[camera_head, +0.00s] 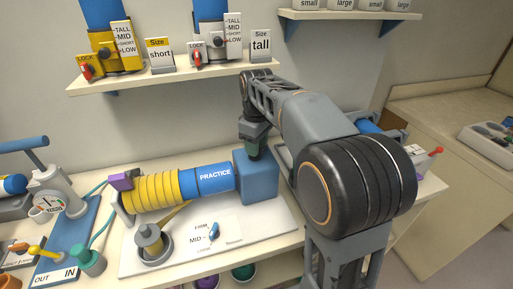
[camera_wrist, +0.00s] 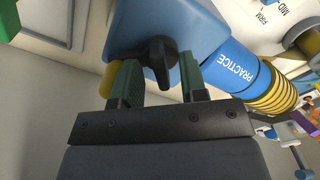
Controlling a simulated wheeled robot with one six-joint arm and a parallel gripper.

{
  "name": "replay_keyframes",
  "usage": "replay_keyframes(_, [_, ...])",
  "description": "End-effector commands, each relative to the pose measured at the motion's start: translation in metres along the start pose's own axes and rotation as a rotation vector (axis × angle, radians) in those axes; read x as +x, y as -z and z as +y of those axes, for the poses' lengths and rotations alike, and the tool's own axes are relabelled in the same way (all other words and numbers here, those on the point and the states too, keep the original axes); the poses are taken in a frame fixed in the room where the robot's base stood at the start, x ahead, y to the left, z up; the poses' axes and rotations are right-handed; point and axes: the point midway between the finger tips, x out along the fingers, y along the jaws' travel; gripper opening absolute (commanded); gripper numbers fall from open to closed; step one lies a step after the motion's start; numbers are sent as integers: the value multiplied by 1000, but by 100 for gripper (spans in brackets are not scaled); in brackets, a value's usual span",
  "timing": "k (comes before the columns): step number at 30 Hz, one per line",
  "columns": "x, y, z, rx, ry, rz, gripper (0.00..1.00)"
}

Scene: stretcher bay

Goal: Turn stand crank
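A blue block-shaped stand (camera_head: 258,180) holds the right end of a blue sleeve marked PRACTICE (camera_head: 214,177). In the wrist view a black crank-like knob (camera_wrist: 158,60) sits on the blue stand (camera_wrist: 190,22); a small yellow part (camera_wrist: 106,78) shows behind the left finger. My gripper (camera_wrist: 158,72) is open, its two dark green fingers on either side of the knob; I cannot tell whether they touch it. In the head view my gripper (camera_head: 253,150) points down at the stand's far side. The knob is hidden there.
A yellow ribbed tube (camera_head: 152,190) continues left from the sleeve over a white board (camera_head: 270,222) with a FIRM/MID dial (camera_head: 213,232). A grey post with a yellow lever (camera_head: 152,243) stands in front. A shelf (camera_head: 180,77) is above. A gauge pump (camera_head: 52,203) is left.

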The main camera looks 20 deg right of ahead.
Motion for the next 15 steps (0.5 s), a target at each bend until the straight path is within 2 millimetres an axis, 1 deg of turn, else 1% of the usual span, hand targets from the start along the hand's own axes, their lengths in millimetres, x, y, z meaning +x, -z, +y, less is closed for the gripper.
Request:
replay_keyframes(1, [4,0,0,0,1,-1,39])
replay_keyframes(6, [10,0,0,0,0,0,39])
replay_keyframes(14, [10,0,0,0,0,0,39])
replay_keyframes(15, [10,0,0,0,0,0,36])
